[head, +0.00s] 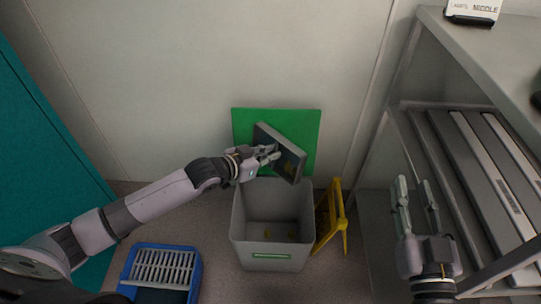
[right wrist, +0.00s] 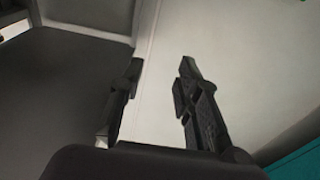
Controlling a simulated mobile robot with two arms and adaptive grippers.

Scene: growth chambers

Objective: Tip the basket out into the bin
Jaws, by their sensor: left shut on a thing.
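The basket (head: 291,170) is a shallow grey tray, tipped steeply above the back of the bin. Its dark inside faces down and right, and a small yellowish patch shows in it. My left gripper (head: 272,154) is shut on the basket's near left side. The bin (head: 272,256) is an open grey box on the floor with a green label on its front. A few small yellowish bits lie inside it. My right gripper (head: 414,183) is open and empty, to the right of the bin; its parted fingers also show in the right wrist view (right wrist: 160,75).
A green panel (head: 245,122) stands upright behind the bin. A yellow folding stand (head: 333,215) is close at the bin's right. A blue crate with a white rack (head: 162,268) sits at lower left. Metal shelving (head: 425,70) fills the right side.

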